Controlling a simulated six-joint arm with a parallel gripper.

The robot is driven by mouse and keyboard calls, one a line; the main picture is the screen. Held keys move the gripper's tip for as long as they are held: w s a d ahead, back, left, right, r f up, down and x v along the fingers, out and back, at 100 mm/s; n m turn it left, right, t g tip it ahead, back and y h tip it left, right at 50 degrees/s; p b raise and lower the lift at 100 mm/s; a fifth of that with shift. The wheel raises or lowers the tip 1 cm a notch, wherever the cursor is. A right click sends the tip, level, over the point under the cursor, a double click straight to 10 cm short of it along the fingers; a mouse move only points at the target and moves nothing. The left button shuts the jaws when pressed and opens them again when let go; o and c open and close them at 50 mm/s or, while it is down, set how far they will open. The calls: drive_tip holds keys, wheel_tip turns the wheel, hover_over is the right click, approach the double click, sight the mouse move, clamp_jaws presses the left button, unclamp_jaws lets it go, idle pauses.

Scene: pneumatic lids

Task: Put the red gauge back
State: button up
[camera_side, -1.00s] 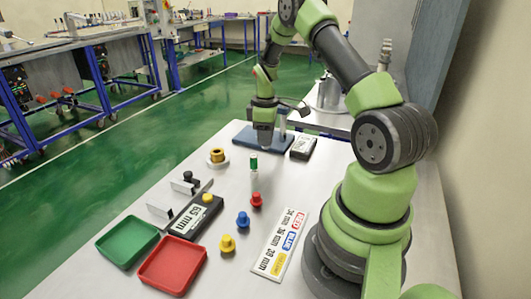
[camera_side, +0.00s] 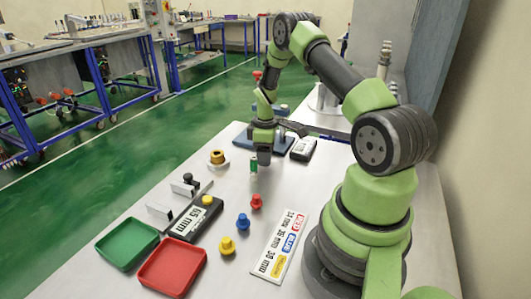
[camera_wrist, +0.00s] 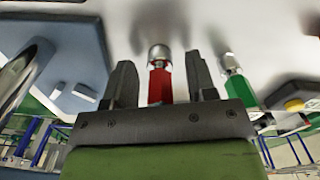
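The red gauge shows in the wrist view as a red handle (camera_wrist: 160,86) with a silver cylindrical end. It appears between the two fingers of my gripper (camera_wrist: 162,82), with a visible gap on each side. Its exact depth relative to the fingers cannot be told. My gripper is open. In the side view, my gripper (camera_side: 263,158) is low over the table, just right of the green gauge (camera_side: 253,166), and the red gauge is hidden behind it. The green gauge also shows right of the fingers in the wrist view (camera_wrist: 238,88).
A brass ring (camera_side: 217,157) sits to the left. Red (camera_side: 256,202), blue (camera_side: 242,221) and yellow (camera_side: 227,246) plugs, a label board (camera_side: 278,247) and green (camera_side: 127,243) and red (camera_side: 172,268) trays are nearer.

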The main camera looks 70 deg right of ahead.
wheel_tip(320, 180, up, 12)
drive_tip(key=s+a+r+m+t, duration=0.1)
drive_tip(key=a+r+m+t, duration=0.25)
drive_tip(key=a+r, duration=1.15)
drive_tip(key=s+a+r+m+t+y, duration=0.2)
drive_tip(key=s+a+r+m+t, duration=0.1)
drive_tip(key=s+a, duration=0.8)
drive_tip(key=shift+s+a+m+t, duration=0.35)
drive_tip(key=shift+s+a+m, duration=0.1)
drive_tip(key=shift+s, duration=0.2)
